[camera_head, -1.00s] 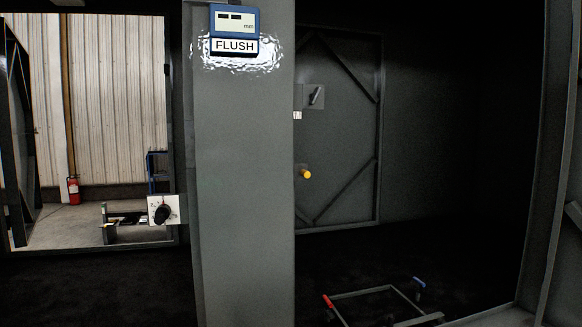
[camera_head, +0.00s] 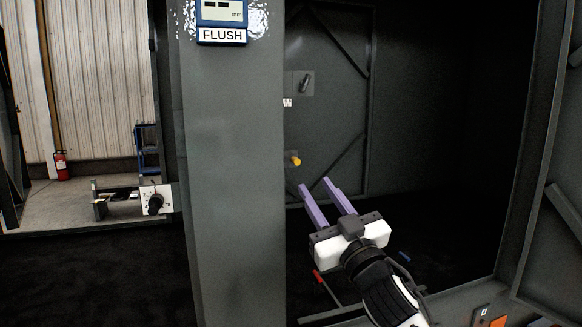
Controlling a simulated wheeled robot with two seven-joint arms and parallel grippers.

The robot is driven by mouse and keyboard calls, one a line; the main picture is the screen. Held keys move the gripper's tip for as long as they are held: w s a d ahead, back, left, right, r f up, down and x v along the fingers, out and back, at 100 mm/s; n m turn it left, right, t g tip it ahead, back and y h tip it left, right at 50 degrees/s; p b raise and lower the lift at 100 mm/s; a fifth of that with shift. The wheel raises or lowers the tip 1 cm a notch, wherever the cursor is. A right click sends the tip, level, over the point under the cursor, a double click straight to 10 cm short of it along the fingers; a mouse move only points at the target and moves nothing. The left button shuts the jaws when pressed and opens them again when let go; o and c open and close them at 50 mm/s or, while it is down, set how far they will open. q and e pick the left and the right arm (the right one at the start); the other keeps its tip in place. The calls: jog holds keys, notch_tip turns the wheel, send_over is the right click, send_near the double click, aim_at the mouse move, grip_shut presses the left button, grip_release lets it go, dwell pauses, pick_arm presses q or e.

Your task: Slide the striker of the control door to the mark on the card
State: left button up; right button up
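My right gripper (camera_head: 316,184) is raised at the lower right with two purple fingers apart and nothing between them. It stands in front of the dark opening, below a yellow knob (camera_head: 295,161) on a dark grey door (camera_head: 335,110). At the left, a white plate with a black knob (camera_head: 155,204) sits at the edge of the opening. A dark bracket (camera_head: 112,197) extends left from it. I cannot tell for certain which part is the striker. A small white card (camera_head: 287,102) shows at the pillar's right edge; its marks are too small to read. My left gripper is not in view.
A grey pillar (camera_head: 235,180) stands between the two openings. It carries a blue display (camera_head: 221,12) and a FLUSH label (camera_head: 222,35). A red-handled frame (camera_head: 318,277) lies low behind my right arm. A fire extinguisher (camera_head: 61,166) stands far left.

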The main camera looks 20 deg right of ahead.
aim_at(291, 160)
jog(key=p+x, duration=0.1)
jog(key=x, duration=0.8)
jog(key=shift+w+a, duration=0.15)
jog(key=shift+w, duration=0.1)
grip_shut()
